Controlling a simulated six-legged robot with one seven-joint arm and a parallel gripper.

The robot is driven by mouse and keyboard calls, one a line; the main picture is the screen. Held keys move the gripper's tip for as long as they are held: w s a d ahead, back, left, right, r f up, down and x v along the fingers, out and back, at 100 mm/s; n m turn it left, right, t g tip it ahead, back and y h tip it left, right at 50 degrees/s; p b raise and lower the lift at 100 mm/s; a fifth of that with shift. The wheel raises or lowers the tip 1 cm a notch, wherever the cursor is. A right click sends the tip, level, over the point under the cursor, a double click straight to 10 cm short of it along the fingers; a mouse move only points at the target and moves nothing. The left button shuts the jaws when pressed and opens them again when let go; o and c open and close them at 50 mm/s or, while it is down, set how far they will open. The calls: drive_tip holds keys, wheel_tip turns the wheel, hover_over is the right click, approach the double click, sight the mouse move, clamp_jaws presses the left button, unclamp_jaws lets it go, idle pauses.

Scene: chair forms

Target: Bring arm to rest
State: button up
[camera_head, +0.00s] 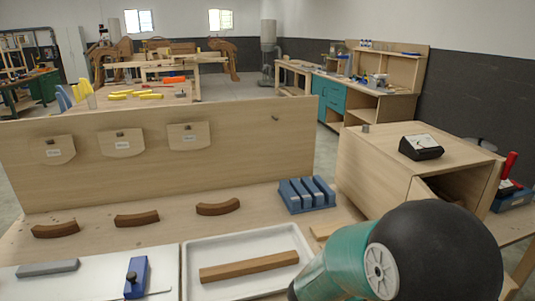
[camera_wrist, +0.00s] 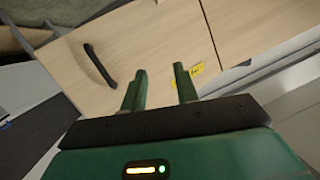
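My gripper (camera_wrist: 160,84) shows in the wrist view with its two green fingers apart and nothing between them. Beyond the fingers is a pale wooden cabinet front (camera_wrist: 160,40) with a black bar handle (camera_wrist: 100,65) to the left of the fingers. A small yellow label (camera_wrist: 196,69) shows by the right finger. I cannot tell how far the fingers are from the cabinet front. In the head view my arm, a teal link with a black rounded joint, fills the lower right; the gripper itself is hidden there.
The bench holds a white tray (camera_head: 205,286) with a brown wooden bar (camera_head: 248,267), a blue slotted block (camera_head: 306,195) and curved brown pieces (camera_head: 137,219). A wooden cabinet (camera_head: 372,160) with a black meter (camera_head: 421,148) stands at right. An upright board (camera_head: 240,160) backs the bench.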

drive_tip(key=w+a+r+n+t+y, duration=0.4)
drive_tip(key=w+a+r+t+y, duration=0.1)
drive_tip(key=a+r+y, duration=0.2)
drive_tip(key=s+a+r+n+t+y, duration=0.1)
drive_tip(key=s+a+r+n+y, duration=0.2)
drive_tip(key=a+r+n+y, duration=0.25)
drive_tip(key=s+n+g+y, duration=0.1)
drive_tip(key=s+n+g, duration=0.5)
drive_tip(key=s, duration=1.5)
drive_tip(key=shift+d+g, duration=0.45)
drive_tip(key=shift+g, duration=0.05)
drive_tip(key=shift+r+n+y, duration=0.1)
drive_tip(key=shift+n+y, duration=0.15)
